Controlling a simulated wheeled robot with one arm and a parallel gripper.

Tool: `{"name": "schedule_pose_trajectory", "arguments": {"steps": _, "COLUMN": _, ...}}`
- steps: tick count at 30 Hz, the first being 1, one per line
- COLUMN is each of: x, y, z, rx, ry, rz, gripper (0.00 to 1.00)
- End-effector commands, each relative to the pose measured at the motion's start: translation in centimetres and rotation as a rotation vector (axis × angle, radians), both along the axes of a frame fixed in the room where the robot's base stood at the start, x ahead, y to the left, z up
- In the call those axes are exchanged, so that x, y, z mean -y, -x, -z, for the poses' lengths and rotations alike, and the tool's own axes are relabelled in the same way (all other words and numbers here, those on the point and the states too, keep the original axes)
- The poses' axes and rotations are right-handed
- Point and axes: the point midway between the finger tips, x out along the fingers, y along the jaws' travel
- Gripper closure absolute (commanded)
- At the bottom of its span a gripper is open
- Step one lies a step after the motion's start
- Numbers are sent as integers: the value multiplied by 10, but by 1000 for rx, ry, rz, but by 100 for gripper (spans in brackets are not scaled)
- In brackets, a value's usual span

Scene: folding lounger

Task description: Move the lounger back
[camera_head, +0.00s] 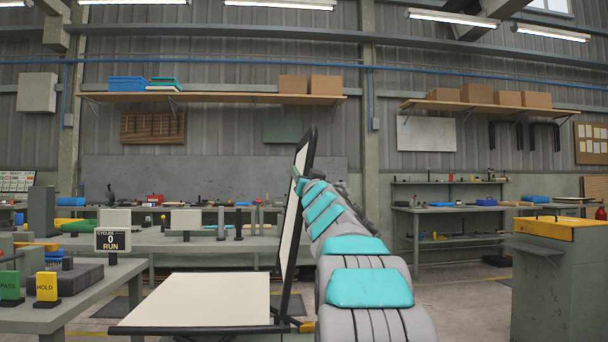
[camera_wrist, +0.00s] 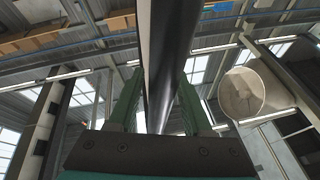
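The lounger has cream panels in a black frame. Its seat panel (camera_head: 200,300) lies flat at low centre in the head view. Its backrest (camera_head: 293,225) stands steeply, leaning slightly right, and shows almost edge-on. My gripper (camera_head: 299,183) is at the upper part of the backrest, partly hidden behind my arm. In the wrist view, the green fingers of my gripper (camera_wrist: 161,88) lie on both sides of the black frame bar (camera_wrist: 168,60), which fills the gap between them. The gripper looks shut on the bar.
A workbench (camera_head: 75,297) with PASS and HOLD blocks and a sign reading "CYCLES 0 RUN" (camera_head: 112,240) stands at left. A long bench (camera_head: 200,246) with tools runs behind. A grey cabinet (camera_head: 560,280) stands at right. Floor (camera_head: 460,300) is clear between my arm and the cabinet.

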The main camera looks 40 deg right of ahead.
Motion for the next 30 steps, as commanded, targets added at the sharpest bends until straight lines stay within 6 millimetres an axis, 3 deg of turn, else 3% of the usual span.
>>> {"name": "schedule_pose_trajectory", "arguments": {"steps": 2, "x": 0, "y": 0, "z": 0, "rx": 0, "ry": 0, "rz": 0, "gripper": 61}}
{"name": "schedule_pose_trajectory", "arguments": {"steps": 12, "x": -1, "y": 0, "z": 0, "rx": 1, "ry": 1, "rz": -2, "gripper": 99}}
{"name": "schedule_pose_trajectory", "arguments": {"steps": 30, "x": -2, "y": -1, "z": -1, "rx": 1, "ry": 3, "rz": -4, "gripper": 100}}
